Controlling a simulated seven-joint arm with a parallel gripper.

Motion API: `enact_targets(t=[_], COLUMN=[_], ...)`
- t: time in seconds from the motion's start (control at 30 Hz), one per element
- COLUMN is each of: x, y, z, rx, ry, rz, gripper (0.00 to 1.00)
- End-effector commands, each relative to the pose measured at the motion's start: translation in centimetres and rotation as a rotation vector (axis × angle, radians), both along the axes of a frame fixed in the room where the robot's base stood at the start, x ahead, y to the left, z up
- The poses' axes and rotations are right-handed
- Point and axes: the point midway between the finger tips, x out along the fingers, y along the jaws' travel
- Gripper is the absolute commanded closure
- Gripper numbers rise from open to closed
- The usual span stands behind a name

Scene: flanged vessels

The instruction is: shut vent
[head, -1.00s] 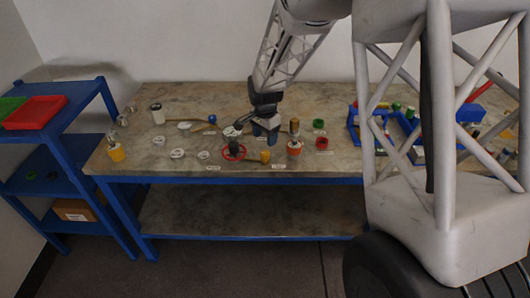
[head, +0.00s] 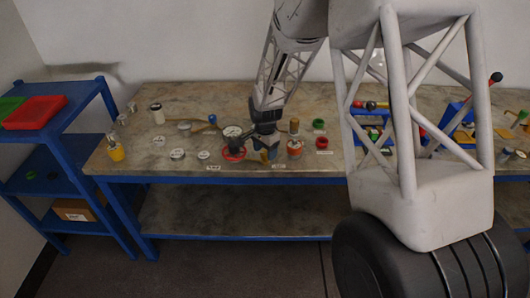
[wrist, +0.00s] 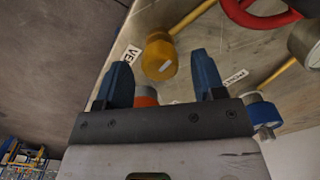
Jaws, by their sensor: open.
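A yellow vent knob (wrist: 160,57) shows in the wrist view between and just beyond my fingertips, with a yellow pipe leading away to the upper right. A partly cut-off label beginning "VE" (wrist: 130,55) lies beside it. In the head view the yellow knob (head: 264,156) stands near the front of the bench, partly beside my fingers. My gripper (wrist: 161,68) has its two blue fingers apart, with nothing held. It also shows in the head view (head: 271,151), low over the bench. I cannot tell whether the fingers touch the knob.
A red handwheel (head: 233,154) lies left of the knob below a dark gauge-topped vessel (head: 233,139). An orange-banded vessel (head: 295,148) stands close on the right. Red (head: 321,143) and green (head: 318,124) rings lie further right. The bench's front edge (head: 230,178) is near.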

Motion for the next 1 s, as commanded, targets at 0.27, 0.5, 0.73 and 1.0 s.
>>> enact_targets(t=[0.27, 0.5, 0.73, 1.0], x=[0.0, 0.01, 0.01, 0.01], y=[0.0, 0.01, 0.01, 0.01], z=[-1.04, -1.04, -1.02, -1.02], rx=[0.0, 0.0, 0.0, 0.0], ry=[0.0, 0.0, 0.0, 0.0], rz=[0.0, 0.0, 0.0, 0.007], gripper=[0.37, 0.4, 0.75, 0.86])
